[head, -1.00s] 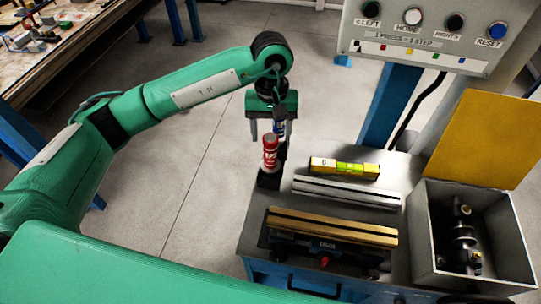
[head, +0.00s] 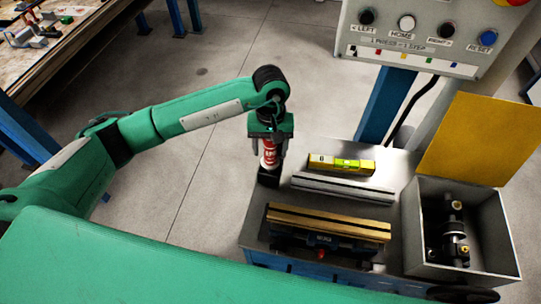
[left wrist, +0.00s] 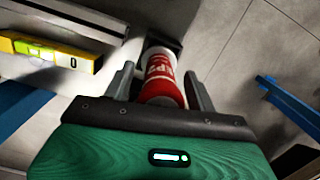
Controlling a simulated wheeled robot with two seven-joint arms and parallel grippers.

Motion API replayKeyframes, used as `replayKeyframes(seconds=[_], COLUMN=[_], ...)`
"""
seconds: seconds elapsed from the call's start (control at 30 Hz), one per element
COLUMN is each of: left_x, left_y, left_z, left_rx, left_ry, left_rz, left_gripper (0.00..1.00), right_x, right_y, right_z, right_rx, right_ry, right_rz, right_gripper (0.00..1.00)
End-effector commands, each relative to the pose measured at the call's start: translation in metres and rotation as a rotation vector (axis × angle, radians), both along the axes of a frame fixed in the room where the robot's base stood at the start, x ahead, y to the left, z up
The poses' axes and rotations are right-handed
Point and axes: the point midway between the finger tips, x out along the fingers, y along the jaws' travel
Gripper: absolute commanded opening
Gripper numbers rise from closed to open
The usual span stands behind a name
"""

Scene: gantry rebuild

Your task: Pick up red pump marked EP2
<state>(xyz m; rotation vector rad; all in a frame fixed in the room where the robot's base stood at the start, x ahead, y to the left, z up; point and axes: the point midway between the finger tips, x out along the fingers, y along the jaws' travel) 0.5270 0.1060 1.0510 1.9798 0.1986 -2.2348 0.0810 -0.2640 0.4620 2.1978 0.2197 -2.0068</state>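The red pump with white bands (head: 269,153) stands upright in a black holder (head: 269,179) at the left edge of the workbench. In the left wrist view the red pump (left wrist: 161,80) shows the marking "EP2", partly readable. My left gripper (head: 268,150) is above it, pointing down, with one finger on each side of the pump. In the left wrist view my left gripper's fingers (left wrist: 160,88) are spread, with a gap on the left side of the pump. The right gripper is not in view.
A yellow level (head: 341,164) and a grey rail (head: 343,187) lie right of the pump. A vise (head: 325,222) is in front. A grey bin (head: 476,268) with dark parts stands right. A button panel (head: 420,45) hangs above the back.

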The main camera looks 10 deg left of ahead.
Motion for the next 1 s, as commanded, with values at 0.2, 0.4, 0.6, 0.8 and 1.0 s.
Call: replayKeyframes(seconds=[0.2, 0.4, 0.6, 0.8, 1.0], left_x=[0.0, 0.0, 0.0, 0.001, 0.002], left_y=[0.0, 0.0, 0.0, 0.0, 0.0], left_z=[0.0, 0.001, 0.002, 0.01, 0.035], left_rx=[0.0, -0.001, -0.001, -0.001, -0.001], left_ry=[0.0, -0.001, -0.001, -0.003, -0.005], left_rz=[0.0, 0.0, 0.0, 0.0, -0.001], left_gripper=[0.13, 0.0, 0.0, 0.0, 0.0], right_x=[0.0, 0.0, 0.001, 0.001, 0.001], right_y=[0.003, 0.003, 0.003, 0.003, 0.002], right_z=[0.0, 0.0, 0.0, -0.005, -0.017], right_rx=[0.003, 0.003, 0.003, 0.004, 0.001], right_ry=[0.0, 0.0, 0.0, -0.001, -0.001], right_rz=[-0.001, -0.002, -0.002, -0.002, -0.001], right_gripper=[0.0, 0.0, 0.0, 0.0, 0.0])
